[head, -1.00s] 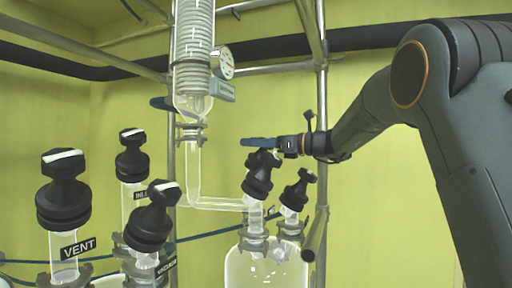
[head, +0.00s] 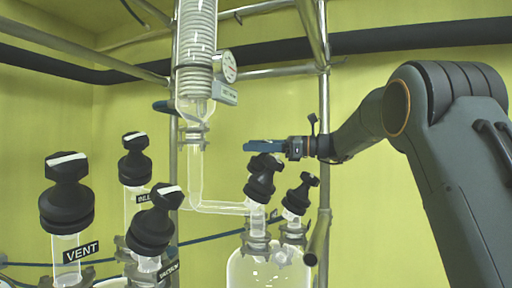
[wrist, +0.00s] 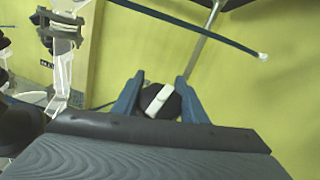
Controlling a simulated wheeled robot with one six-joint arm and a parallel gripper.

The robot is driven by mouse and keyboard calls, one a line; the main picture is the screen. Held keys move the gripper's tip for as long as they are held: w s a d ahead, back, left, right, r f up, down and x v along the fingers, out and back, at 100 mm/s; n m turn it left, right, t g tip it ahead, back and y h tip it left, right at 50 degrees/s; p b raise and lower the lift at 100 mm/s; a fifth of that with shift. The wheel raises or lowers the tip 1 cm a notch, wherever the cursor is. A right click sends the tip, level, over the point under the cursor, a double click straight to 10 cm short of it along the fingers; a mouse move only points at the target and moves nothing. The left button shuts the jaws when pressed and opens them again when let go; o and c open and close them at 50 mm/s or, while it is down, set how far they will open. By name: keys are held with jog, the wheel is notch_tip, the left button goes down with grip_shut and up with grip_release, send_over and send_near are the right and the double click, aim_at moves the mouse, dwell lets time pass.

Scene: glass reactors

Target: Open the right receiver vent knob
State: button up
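The glass receiver (head: 268,270) stands at lower right in the head view, with two black knobs on its necks. The left one (head: 261,183) is taller; the right one (head: 300,195) is lower. No label shows on either, so I cannot tell which is the vent. My gripper (head: 250,146) comes in from the right, at the top of the taller knob. In the wrist view, its blue fingers (wrist: 160,98) are apart, on either side of a black knob (wrist: 157,102) with a slanted white bar. Gaps show beside the knob; contact is unclear.
Black knobs labelled VENT (head: 67,195), INLET, partly covered (head: 134,160), and VACUUM (head: 155,220) stand at left. A glass coil column (head: 196,50) with a gauge (head: 229,67) rises behind. A metal post (head: 324,150) stands behind my wrist.

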jog(key=o, duration=0.4)
notch_tip(320, 180, up, 10)
jog(key=shift+r+b, duration=0.1)
jog(key=shift+b, duration=1)
